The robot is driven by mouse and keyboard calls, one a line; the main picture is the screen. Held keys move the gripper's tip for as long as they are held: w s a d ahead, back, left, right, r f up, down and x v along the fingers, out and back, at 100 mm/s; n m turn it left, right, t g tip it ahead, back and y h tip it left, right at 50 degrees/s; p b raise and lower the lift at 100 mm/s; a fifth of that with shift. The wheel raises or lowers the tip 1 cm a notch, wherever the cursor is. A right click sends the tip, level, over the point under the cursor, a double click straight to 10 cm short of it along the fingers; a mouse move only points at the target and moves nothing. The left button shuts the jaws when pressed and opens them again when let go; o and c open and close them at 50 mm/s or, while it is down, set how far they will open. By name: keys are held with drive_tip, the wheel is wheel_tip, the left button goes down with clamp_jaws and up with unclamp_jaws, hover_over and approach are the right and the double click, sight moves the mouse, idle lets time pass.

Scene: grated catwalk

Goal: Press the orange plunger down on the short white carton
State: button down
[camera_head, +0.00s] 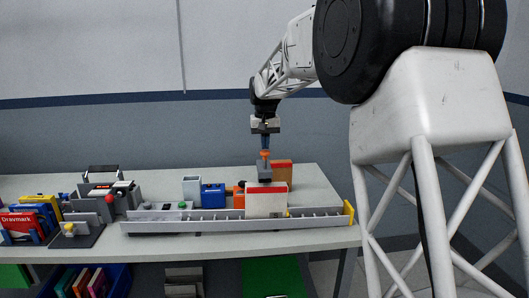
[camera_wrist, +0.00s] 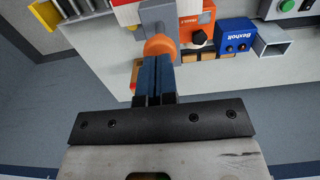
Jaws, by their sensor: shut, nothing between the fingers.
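In the wrist view, the fingertips (camera_wrist: 152,60) overlap the knob's edge. I cannot tell whether they touch it.
The carton stands at a grey rail (camera_head: 215,216) with a yellow end (camera_head: 348,213). Close by are an orange box (camera_head: 282,172), a blue box (camera_head: 213,195) and an open grey container (camera_head: 192,187). The table's back right is clear.

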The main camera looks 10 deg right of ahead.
drive_tip(key=shift+f, duration=1.45)
drive_tip(key=shift+r, duration=0.15)
wheel_tip(320, 180, up, 9)
drive_tip(key=shift+r, duration=0.2)
idle(1.3)
drive_tip(key=shift+s, duration=0.1)
drive_tip(key=s+d+f+t, duration=0.1)
drive_tip(key=s+d, duration=0.2)
drive_tip(key=s, duration=1.2)
drive_tip(key=s+d, duration=0.3)
drive_tip(key=s, duration=1.1)
drive_tip(key=s+f, duration=0.4)
drive_tip(key=s, duration=0.5)
drive_tip(key=s+d+f+t, duration=0.1)
drive_tip(key=s+f, duration=0.4)
drive_tip(key=s, duration=0.4)
drive_tip(key=s+d+f, duration=0.1)
drive_tip(key=s+f, duration=0.3)
drive_tip(key=s, duration=0.4)
drive_tip(key=shift+s+d+f+t, duration=0.2)
drive_tip(key=shift+s+f+t, duration=0.1)
drive_tip(key=shift+s, duration=0.1)
